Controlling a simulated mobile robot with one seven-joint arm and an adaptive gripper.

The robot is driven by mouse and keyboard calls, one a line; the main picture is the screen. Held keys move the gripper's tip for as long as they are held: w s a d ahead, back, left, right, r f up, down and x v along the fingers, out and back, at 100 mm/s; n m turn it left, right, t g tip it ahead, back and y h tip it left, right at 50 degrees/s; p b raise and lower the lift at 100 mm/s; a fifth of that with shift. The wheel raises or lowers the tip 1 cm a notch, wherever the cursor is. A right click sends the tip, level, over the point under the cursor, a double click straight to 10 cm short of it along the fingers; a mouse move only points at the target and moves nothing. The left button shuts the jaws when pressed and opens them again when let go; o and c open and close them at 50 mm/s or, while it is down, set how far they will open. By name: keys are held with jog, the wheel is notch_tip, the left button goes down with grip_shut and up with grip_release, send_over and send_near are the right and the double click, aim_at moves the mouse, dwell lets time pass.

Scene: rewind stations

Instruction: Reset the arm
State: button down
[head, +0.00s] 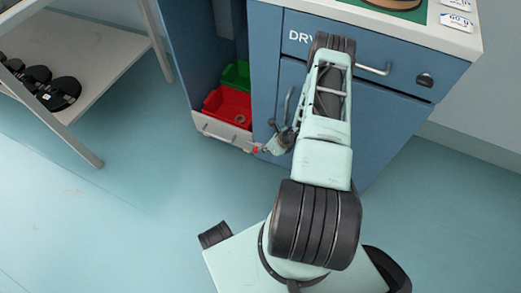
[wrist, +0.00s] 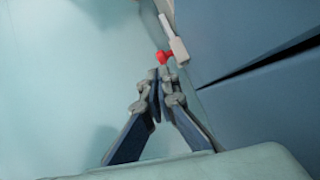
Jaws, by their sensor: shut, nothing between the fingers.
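My arm (head: 325,120) reaches from my base toward the blue cabinet (head: 340,110), bent forward and down. My gripper (head: 266,149) is low at the cabinet's front left corner in the head view. In the wrist view my gripper (wrist: 160,76) is shut, its fingertips together with nothing held. A small red piece (wrist: 164,57) with a white part lies just beyond the tips. Whether the tips touch it cannot be told. The red piece also shows in the head view (head: 256,150).
An open cabinet bay holds a red bin (head: 228,106) and a green bin (head: 237,74) above a pale front panel (head: 222,131). A drawer handle (head: 374,69) juts out beside my arm. A shelf (head: 90,75) with dark items stands left. The floor (head: 130,190) between is clear.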

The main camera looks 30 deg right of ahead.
jog(key=shift+v, duration=0.85)
